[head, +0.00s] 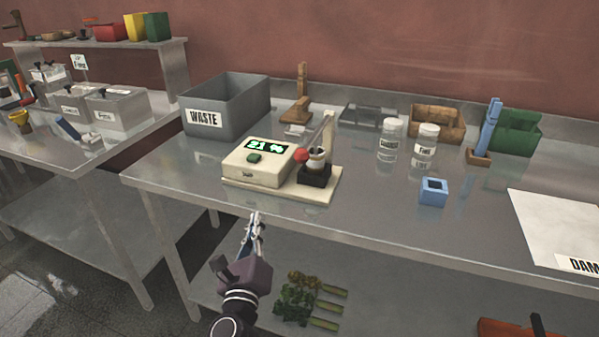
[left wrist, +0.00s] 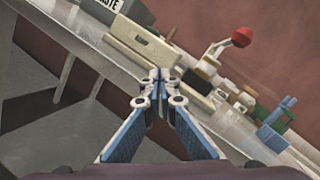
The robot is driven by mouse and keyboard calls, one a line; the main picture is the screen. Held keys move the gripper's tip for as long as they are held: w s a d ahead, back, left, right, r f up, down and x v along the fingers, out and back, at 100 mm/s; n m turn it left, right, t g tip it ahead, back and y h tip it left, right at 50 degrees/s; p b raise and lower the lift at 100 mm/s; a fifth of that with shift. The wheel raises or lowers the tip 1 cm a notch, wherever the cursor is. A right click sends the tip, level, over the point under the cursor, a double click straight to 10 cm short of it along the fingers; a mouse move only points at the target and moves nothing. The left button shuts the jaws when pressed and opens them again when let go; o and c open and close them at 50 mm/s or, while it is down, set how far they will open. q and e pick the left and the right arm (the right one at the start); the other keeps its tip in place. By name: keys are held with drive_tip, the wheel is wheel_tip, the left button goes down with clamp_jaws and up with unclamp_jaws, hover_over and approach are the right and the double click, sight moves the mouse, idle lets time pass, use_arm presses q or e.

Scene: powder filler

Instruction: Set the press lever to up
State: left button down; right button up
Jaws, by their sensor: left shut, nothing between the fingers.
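The white press machine (head: 257,163) stands on the metal table with a green "21 %" display. Its lever has a red ball knob (head: 301,155), at the front of the machine beside a small cup (head: 317,160) on a black block. The lever and red knob also show in the left wrist view (left wrist: 241,37), upper right of the fingertips. My left gripper (head: 256,218) is in front of the table edge, below the machine and apart from it. Its fingers are shut and empty, with tips together in the left wrist view (left wrist: 157,74). My right gripper is not in view.
A grey waste bin (head: 237,108) stands behind the machine. Two lidded jars (head: 427,143), a blue box (head: 433,191) and a wooden crate (head: 450,122) are to the right. The table's front edge (head: 400,259) lies near my gripper.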

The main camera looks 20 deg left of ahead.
use_arm(q)
drive_tip(key=w+d+r+m+t+h, duration=0.25)
drive_tip(key=w+d+m+h, duration=0.35)
drive_tip(key=m, duration=0.5)
drive_tip(key=shift+y, duration=0.5)
drive_tip(key=x, duration=0.2)
drive_tip(key=r+p+x, duration=0.1)
drive_tip(key=x, duration=0.2)
drive_tip(key=r+x, duration=0.1)
drive_tip(key=x, duration=0.2)
drive_tip(key=shift+d+p, duration=0.25)
drive_tip(key=shift+p, duration=0.15)
drive_tip(key=s+r+p, duration=0.2)
drive_tip(key=p, duration=0.1)
drive_tip(key=shift+s+d+r, duration=0.15)
drive_tip(key=shift+s+r, duration=0.15)
drive_tip(key=shift+r, duration=0.05)
